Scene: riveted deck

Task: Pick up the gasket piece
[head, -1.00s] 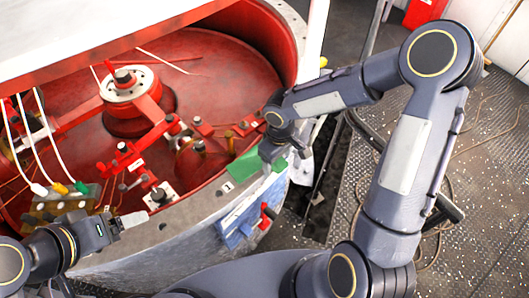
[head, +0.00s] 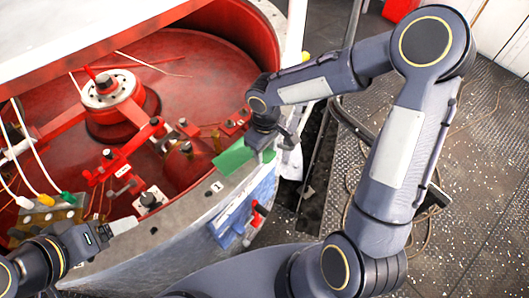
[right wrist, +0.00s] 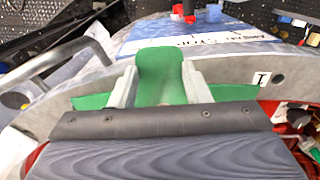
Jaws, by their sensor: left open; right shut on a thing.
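The gasket piece (head: 233,158) is a thin green sheet at the pale rim of the round red vessel. In the right wrist view, a green part (right wrist: 160,75) stands curved between my right gripper's two pale fingers (right wrist: 160,88), which are shut on it. More green shows to both sides, behind the gripper body. In the head view my right gripper (head: 270,142) is at the gasket's right end and partly hides it. I cannot tell whether the gasket touches the rim. My left gripper (head: 122,225) is open and empty at the rim's near left, apart from the gasket.
The red vessel (head: 190,75) holds red clamps and a hub. A brass block (head: 45,220) with cable plugs sits at left. A blue panel (head: 238,210) with a red handle is on the outer wall. A "1" label (head: 216,187) is beside the gasket. Deck lies at right.

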